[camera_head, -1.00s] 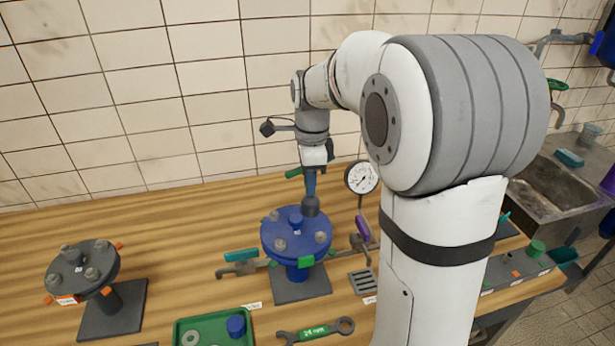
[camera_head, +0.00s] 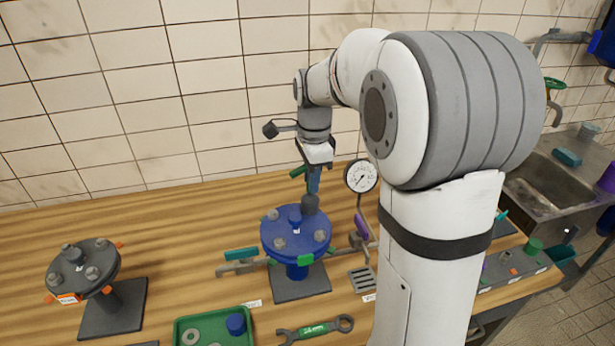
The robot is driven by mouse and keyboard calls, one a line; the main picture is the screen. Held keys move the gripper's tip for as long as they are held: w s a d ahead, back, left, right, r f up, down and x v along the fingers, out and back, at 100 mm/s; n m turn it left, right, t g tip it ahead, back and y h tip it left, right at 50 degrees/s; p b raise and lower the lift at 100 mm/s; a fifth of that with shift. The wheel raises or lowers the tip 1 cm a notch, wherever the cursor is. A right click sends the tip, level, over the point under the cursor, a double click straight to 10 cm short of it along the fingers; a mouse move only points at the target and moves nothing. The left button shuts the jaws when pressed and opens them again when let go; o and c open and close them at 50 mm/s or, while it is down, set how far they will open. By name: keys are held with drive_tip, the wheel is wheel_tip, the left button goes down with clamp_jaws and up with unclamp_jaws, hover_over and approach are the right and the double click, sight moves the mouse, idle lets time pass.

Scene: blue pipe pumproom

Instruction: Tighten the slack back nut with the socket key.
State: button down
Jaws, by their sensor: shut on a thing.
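Other grey nuts show on the flange at the back left (camera_head: 273,215), front left (camera_head: 279,244) and front right (camera_head: 319,236).
A pressure gauge (camera_head: 361,176) stands just right of the key. A dark flange (camera_head: 82,265) on a stand is at the left. A green tray (camera_head: 183,325) and a wrench (camera_head: 315,330) lie in front. The back left of the bench is clear.

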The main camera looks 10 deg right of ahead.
drive_tip(key=shift+w+d+r, duration=0.1)
drive_tip(key=shift+r, duration=0.35)
drive_tip(key=shift+r+p, duration=1.6)
drive_tip(key=shift+r, duration=0.05)
drive_tip(key=shift+f, duration=0.1)
